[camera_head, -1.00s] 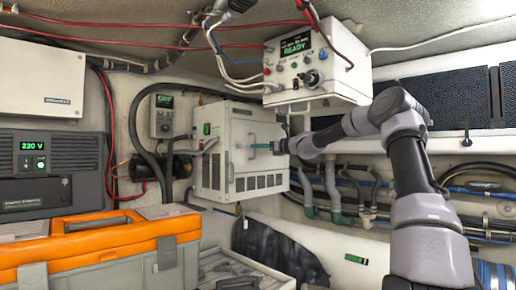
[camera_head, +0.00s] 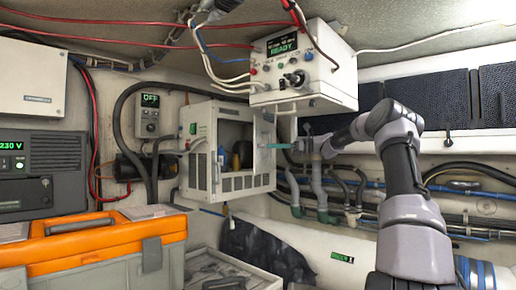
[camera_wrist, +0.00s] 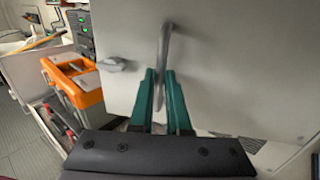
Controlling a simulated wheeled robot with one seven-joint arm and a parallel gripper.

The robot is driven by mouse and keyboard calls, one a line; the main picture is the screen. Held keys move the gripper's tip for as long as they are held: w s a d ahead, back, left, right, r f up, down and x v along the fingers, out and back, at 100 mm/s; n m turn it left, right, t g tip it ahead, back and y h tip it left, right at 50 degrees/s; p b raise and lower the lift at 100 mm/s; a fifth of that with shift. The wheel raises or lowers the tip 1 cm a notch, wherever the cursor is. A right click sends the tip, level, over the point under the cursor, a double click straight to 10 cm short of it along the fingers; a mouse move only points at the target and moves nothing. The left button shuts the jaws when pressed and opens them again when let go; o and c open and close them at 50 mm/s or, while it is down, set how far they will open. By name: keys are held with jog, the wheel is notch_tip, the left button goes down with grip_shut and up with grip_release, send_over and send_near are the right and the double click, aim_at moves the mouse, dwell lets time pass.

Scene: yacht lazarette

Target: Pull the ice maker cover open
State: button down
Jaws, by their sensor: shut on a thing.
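The ice maker (camera_head: 199,150) is a white box on the back wall. Its cover (camera_head: 264,147) stands swung out on the right side, and dark parts show inside the opening. In the wrist view the cover (camera_wrist: 230,60) is a large pale panel with a grey bar handle (camera_wrist: 164,45). My gripper (camera_wrist: 161,95) has teal fingers shut around the lower part of this handle. In the head view my gripper (camera_head: 283,146) is at the cover's outer face, right of the opening.
A white control box (camera_head: 302,75) hangs just above the cover and my wrist. An orange and grey toolbox (camera_head: 95,248) stands at the front left. Pipes and hoses (camera_head: 318,190) run along the wall below my arm. An open tray (camera_head: 225,270) lies below the ice maker.

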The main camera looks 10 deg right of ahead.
jog(key=w+d+v, duration=0.1)
jog(key=w+v, duration=0.2)
jog(key=v, duration=1)
jog(key=shift+d, duration=0.3)
jog(key=shift+r, duration=0.1)
jog(key=c, duration=0.9)
grip_release()
jog(key=shift+w+a+f, duration=0.15)
jog(key=shift+w+f, duration=0.05)
jog(key=shift+w, duration=0.1)
notch_tip(320, 180, up, 10)
